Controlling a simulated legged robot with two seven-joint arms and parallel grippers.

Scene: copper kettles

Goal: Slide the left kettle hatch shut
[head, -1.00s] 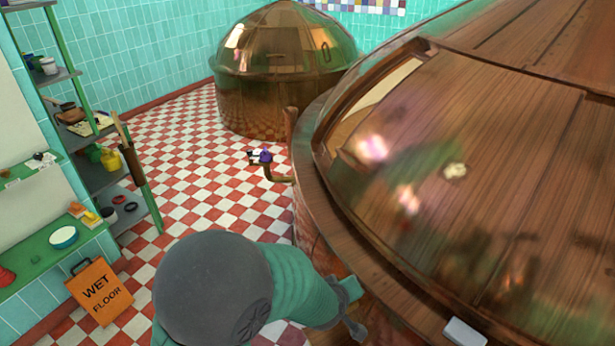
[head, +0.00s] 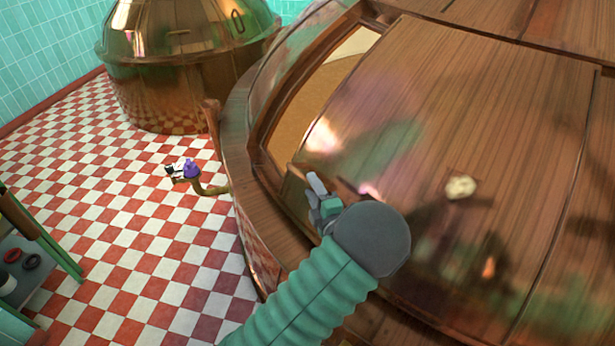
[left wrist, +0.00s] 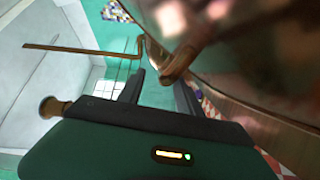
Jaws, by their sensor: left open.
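The large copper kettle (head: 240,130) fills the right of the head view. Its hatch stands partly open: a tan gap (head: 325,90) shows beside the brown, glossy hatch panel (head: 400,110). My left gripper (head: 314,188) is at the panel's lower left edge, near the kettle rim, with its fingers pointing up and left. In the left wrist view my left gripper (left wrist: 160,82) has its fingers apart. A brown, bar-like handle (left wrist: 178,66) shows by the fingertips; I cannot tell whether they touch it. My right gripper is not in view.
A second, domed copper kettle (head: 175,85) stands at the back left. A pipe with a purple-handled tap (head: 191,169) sticks out from the near kettle's side. A shelf (head: 30,260) stands at the left edge. The checkered floor (head: 120,220) between is clear.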

